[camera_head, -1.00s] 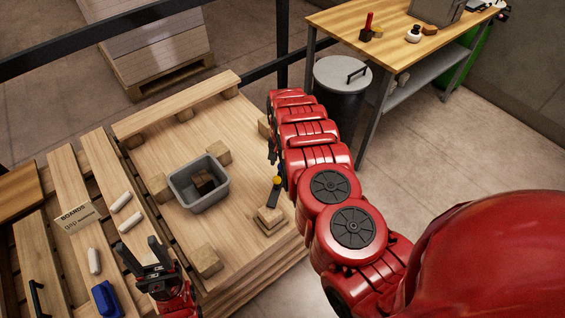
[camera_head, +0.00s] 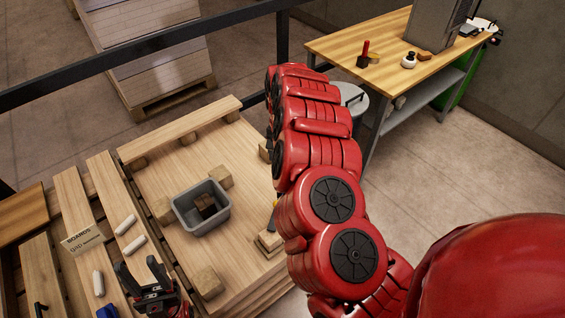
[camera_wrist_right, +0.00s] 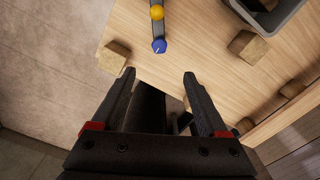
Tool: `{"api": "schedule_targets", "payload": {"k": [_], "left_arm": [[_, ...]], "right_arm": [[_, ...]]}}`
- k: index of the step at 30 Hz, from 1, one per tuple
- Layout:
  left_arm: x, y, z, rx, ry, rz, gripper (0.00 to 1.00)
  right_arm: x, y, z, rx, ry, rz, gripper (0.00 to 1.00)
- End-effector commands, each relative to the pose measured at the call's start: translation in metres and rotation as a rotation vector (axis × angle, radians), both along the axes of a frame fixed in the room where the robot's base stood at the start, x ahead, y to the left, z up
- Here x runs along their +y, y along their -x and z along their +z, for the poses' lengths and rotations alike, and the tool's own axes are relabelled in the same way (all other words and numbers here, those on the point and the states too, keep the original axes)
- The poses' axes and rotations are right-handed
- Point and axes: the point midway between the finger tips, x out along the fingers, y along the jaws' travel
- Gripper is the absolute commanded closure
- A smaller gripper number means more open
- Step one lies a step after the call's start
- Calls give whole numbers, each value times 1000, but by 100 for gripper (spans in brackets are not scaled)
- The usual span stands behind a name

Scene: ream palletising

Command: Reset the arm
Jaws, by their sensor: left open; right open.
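My left gripper (camera_head: 142,277) is at the lower left of the head view, open and empty, over the slatted pallet boards. My right arm (camera_head: 325,190) is raised and folded in the middle of the head view, and its gripper is hidden there. In the right wrist view my right gripper (camera_wrist_right: 160,80) is open, with nothing between its fingers. It points over the edge of the wooden deck (camera_wrist_right: 178,70). A dark bar with a yellow ball and a blue tip (camera_wrist_right: 158,45) lies on the deck beyond the fingertips.
A grey bin (camera_head: 186,218) with a dark block inside stands on the deck among several wooden blocks (camera_head: 207,283). White rolls (camera_head: 134,246) and a BOARDS card (camera_head: 82,239) lie on the left boards. A workbench (camera_head: 350,45) and lidded can (camera_head: 353,97) stand behind my right arm.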

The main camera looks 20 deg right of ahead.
Motion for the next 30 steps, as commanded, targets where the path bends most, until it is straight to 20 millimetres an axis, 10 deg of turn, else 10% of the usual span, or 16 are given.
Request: {"api": "schedule_targets", "payload": {"k": [23,30], "left_arm": [[0,0,9,1,0,0,50],[0,0,9,1,0,0,50]], "right_arm": [[-4,-3,13,-9,10,0,23],[-79,-86,-9,-308,231,60,23]]}}
